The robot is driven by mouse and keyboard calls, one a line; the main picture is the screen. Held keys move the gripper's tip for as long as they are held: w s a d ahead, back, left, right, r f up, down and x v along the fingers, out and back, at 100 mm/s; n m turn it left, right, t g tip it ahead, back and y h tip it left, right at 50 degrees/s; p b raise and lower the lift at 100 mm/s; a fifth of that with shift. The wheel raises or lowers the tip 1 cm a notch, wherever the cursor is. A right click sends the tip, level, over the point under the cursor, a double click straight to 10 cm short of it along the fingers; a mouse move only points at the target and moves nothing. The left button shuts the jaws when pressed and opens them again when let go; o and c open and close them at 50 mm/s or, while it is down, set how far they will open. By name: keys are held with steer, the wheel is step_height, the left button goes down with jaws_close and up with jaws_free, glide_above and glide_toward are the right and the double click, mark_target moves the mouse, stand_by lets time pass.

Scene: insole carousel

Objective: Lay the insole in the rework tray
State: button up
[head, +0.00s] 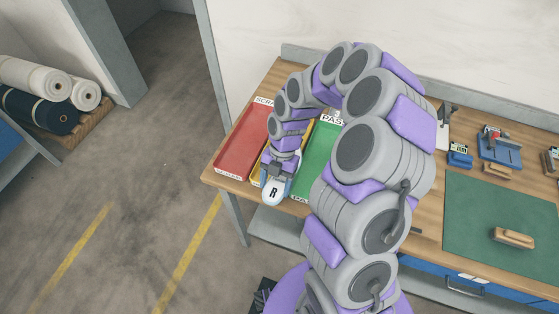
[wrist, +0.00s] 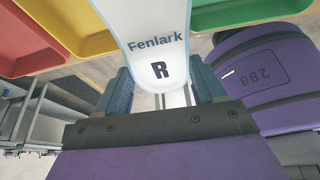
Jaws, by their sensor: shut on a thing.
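The insole (head: 273,191) is pale and marked with an R in the head view. In the wrist view the white insole (wrist: 157,38) reads "Fenlark R". My gripper (head: 281,176) is shut on its near end, and the blue fingers of my gripper (wrist: 163,85) show on both sides of it. The yellow tray (wrist: 85,42) lies between the red and green trays; in the head view my arm hides most of the yellow tray (head: 256,171). Its label is hidden. The insole hangs near the trays' front edge; its height above them is unclear.
The red tray (head: 242,146), labelled scrap, is at left. The green tray (head: 318,150), labelled "PAS" in part, is at right, partly behind my arm. A green mat (head: 500,205) with a wooden block (head: 513,238) lies farther right.

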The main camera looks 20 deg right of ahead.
steer(key=w+d, duration=0.1)
steer(key=w, duration=0.2)
steer(key=w+d+b, duration=0.1)
steer(key=w, duration=0.2)
steer(key=w+d+f, duration=0.1)
steer(key=w, duration=0.3)
steer(key=shift+d+b, duration=0.1)
steer(key=shift+b, duration=0.2)
steer(key=shift+f+b, duration=0.5)
steer(key=shift+f, duration=1.3)
steer(key=o, duration=0.7)
steer(key=shift+o, duration=0.2)
steer(key=shift+r, duration=0.1)
